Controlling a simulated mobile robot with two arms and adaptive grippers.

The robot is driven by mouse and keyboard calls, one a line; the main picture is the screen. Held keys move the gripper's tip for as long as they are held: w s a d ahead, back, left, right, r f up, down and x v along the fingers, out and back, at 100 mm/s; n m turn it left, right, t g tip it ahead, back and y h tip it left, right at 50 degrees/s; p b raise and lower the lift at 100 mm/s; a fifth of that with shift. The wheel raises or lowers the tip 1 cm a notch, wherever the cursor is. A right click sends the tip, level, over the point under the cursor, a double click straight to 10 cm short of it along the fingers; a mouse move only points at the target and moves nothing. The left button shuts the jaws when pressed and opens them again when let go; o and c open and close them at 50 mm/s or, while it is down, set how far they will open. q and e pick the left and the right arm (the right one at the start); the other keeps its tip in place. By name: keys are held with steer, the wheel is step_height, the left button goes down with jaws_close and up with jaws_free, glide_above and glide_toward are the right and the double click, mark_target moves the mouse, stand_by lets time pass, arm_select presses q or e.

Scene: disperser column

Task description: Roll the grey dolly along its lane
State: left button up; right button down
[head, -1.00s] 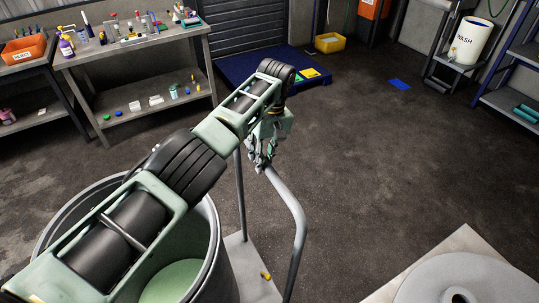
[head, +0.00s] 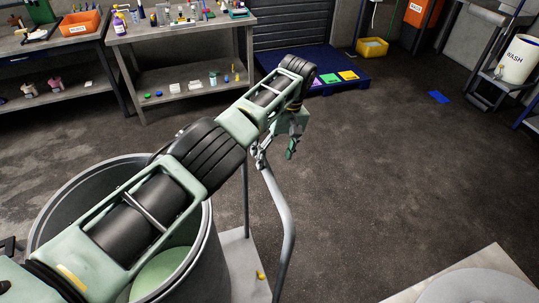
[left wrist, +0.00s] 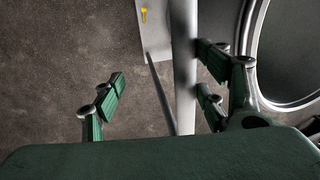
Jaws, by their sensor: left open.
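The grey dolly has a pale flat deck (head: 238,262) and a bent grey tube handle (head: 284,205) in the head view. A large grey drum (head: 212,262) with pale green inside stands at the deck, partly hidden by my left arm. My left gripper (head: 276,151) is open at the top of the handle. In the left wrist view, the handle tube (left wrist: 184,65) passes between the spread fingers of the gripper (left wrist: 158,95), nearer the right-hand pair. The deck (left wrist: 152,38) with a yellow piece shows beyond. My right gripper is in neither view.
A workbench (head: 180,32) with small items stands at the back left. A blue pallet (head: 322,82) with coloured squares lies by the shutter. A pale slab (head: 492,262) with a round grey top is at the lower right. Dark floor (head: 390,170) is clear between them.

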arm_select(q)
steer(key=d, duration=0.2)
steer(key=shift+w+d+r, duration=0.2)
steer(key=shift+w+d, duration=0.15)
steer(key=shift+d, duration=0.05)
steer(key=shift+d+f, duration=0.2)
steer(key=shift+d, duration=0.1)
steer(key=shift+c, duration=0.8)
steer(key=s+v, duration=0.1)
steer(key=v, duration=0.7)
steer(key=shift+w+a+r, duration=0.25)
steer(key=shift+w+r, duration=0.1)
steer(key=shift+w, duration=0.15)
steer(key=shift+t, duration=0.3)
